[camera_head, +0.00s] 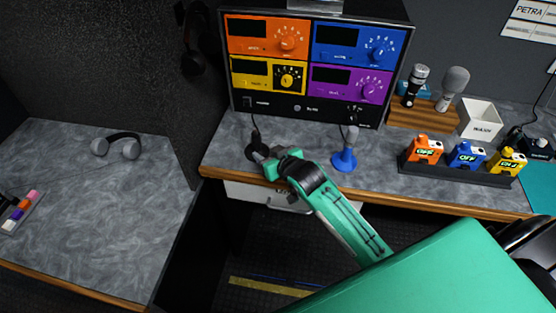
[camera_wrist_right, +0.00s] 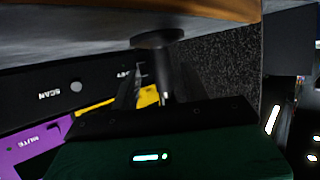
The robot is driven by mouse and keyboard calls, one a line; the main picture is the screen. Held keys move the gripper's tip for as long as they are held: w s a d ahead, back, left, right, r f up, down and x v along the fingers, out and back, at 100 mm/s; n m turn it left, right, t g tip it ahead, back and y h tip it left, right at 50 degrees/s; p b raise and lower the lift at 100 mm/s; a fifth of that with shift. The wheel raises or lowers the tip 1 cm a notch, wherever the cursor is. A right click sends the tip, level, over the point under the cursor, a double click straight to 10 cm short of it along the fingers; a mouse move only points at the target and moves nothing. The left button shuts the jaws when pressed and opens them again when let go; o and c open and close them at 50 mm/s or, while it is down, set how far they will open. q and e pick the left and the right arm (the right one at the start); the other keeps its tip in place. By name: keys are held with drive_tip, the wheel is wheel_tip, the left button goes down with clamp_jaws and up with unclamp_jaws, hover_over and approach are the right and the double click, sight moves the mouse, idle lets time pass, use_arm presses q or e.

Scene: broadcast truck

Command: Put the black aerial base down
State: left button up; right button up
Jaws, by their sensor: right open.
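The black aerial base (camera_head: 255,152) is at the front edge of the grey desk, left of the blue microphone stand. In the right wrist view, which is turned over, its round foot (camera_wrist_right: 157,38) appears to rest on the desk top, with its dark stem upright. My right gripper (camera_head: 268,158) reaches it from the front. In the wrist view my right gripper's fingers (camera_wrist_right: 158,84) are open, one on each side of the stem. The arm partly hides the base in the head view. My left gripper is out of view.
A rack of coloured panels (camera_head: 315,60) stands behind. The blue microphone stand (camera_head: 344,160) is close on the right. A black tray (camera_head: 459,171) with coloured blocks and a wooden stand (camera_head: 424,114) with microphones are farther right. Headphones (camera_head: 116,145) lie on the left desk, which has free room.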

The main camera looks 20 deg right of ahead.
drive_tip(key=v, duration=0.7)
drive_tip(key=shift+b, duration=0.3)
drive_tip(key=shift+w, duration=0.1)
